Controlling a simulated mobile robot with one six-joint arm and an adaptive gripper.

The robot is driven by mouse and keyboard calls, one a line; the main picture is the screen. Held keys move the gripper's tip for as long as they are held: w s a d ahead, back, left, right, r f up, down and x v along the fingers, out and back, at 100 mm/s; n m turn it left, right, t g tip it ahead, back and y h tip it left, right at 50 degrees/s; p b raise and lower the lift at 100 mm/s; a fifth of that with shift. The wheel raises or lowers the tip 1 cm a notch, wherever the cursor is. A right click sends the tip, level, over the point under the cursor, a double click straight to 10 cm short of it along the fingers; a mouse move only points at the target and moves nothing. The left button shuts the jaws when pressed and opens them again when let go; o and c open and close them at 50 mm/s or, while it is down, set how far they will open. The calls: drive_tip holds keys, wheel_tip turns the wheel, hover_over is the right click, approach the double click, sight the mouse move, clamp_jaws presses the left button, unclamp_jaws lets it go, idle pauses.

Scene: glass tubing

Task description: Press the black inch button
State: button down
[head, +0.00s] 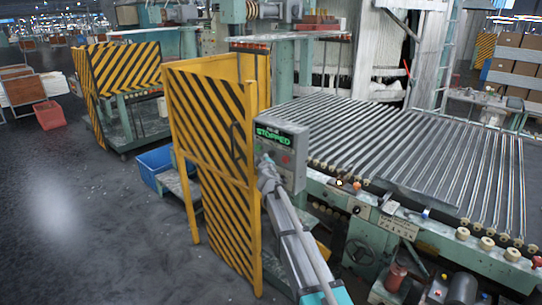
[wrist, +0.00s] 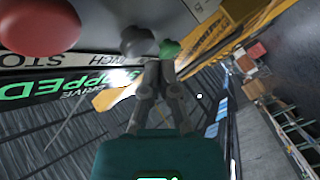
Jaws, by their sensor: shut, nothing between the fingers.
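The control box (head: 291,174) shows a lit green STOPPED display (head: 273,134) in the head view. Its red button (head: 286,159) also shows large in the wrist view (wrist: 38,28), above the STOP label. The black inch button (wrist: 137,41) is a dark round knob in the wrist view, between the red button and a green button (wrist: 169,49). An INCH label (wrist: 98,60) is beside it. My gripper (wrist: 155,70) is shut and empty, its tips very close to the black button; I cannot tell whether they touch. In the head view my gripper (head: 265,163) covers the box's lower left face.
A yellow and black striped guard (head: 215,110) stands just left of the box. A roller conveyor (head: 400,140) lies to the right and behind. A blue bin (head: 155,163) is behind the guard. Open floor (head: 90,220) is at the left.

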drive_tip(key=shift+w+d, duration=0.6)
drive_tip(key=shift+w, duration=0.15)
idle(1.9)
drive_tip(key=shift+s+a, duration=0.15)
idle(0.4)
drive_tip(key=shift+s+a, duration=0.45)
drive_tip(key=shift+s, duration=0.1)
drive_tip(key=shift+s+a, duration=0.8)
drive_tip(key=shift+s, duration=0.2)
drive_tip(key=shift+s+a, duration=0.75)
drive_tip(key=shift+s, duration=0.25)
